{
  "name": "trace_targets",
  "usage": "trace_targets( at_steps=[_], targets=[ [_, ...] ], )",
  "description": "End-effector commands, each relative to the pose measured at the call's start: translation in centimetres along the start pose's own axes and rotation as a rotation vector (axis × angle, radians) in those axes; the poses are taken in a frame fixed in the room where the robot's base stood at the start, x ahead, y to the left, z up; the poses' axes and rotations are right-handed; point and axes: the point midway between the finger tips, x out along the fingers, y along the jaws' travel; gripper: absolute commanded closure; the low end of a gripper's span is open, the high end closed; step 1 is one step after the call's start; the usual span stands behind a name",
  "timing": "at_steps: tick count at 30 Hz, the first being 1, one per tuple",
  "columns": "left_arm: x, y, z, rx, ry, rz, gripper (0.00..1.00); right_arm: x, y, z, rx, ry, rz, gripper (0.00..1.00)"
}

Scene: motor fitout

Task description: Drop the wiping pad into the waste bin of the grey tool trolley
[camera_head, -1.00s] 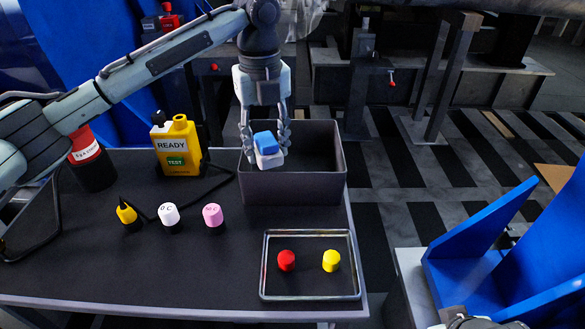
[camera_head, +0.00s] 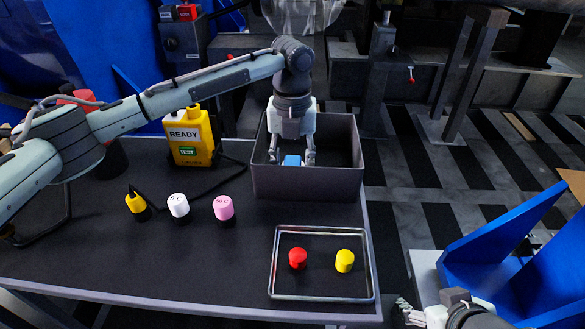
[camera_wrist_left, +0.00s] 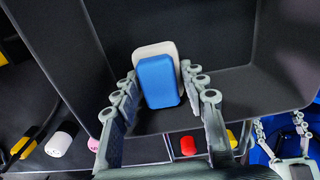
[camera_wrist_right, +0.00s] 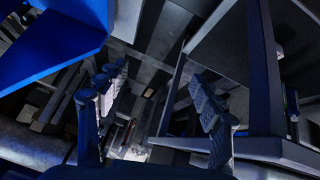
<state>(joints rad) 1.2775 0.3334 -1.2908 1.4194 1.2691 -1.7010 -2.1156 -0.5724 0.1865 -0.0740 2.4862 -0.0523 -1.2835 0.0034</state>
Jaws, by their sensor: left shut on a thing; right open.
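The wiping pad (camera_head: 292,160), blue with a white side, is between the fingers of my left gripper (camera_head: 291,162). In the left wrist view the blue face of the pad (camera_wrist_left: 158,84) shows in front of its white part, with fingers on both sides. The gripper is shut on it, inside the mouth of the dark grey open bin (camera_head: 308,184); the bin's front wall hides the lower part of the pad. The bin stands on the trolley top (camera_head: 120,255) at its back right. My right gripper (camera_head: 407,312) is open and empty, right of the trolley.
A yellow READY/TEST device (camera_head: 190,140) stands left of the bin. A tray (camera_head: 320,299) holds red (camera_head: 298,258) and yellow (camera_head: 345,260) caps. A blue bracket (camera_head: 530,260) is at right.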

Motion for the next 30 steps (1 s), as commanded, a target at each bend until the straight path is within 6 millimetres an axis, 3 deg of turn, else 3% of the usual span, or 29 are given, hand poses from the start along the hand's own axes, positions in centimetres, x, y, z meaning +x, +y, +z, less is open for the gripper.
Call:
trace_targets(
  at_steps=[8, 30],
  targets=[
    [0.1, 0.0, 0.0, -0.001, -0.001, 0.000, 0.86, 0.0, -0.1, -0.1, 0.000, 0.004, -0.001, 0.34],
    [0.7, 0.0, 0.0, 0.000, -0.001, -0.001, 0.86, -0.4, 0.9, 2.0, 0.002, -0.089, 0.018, 0.34]
  ],
)
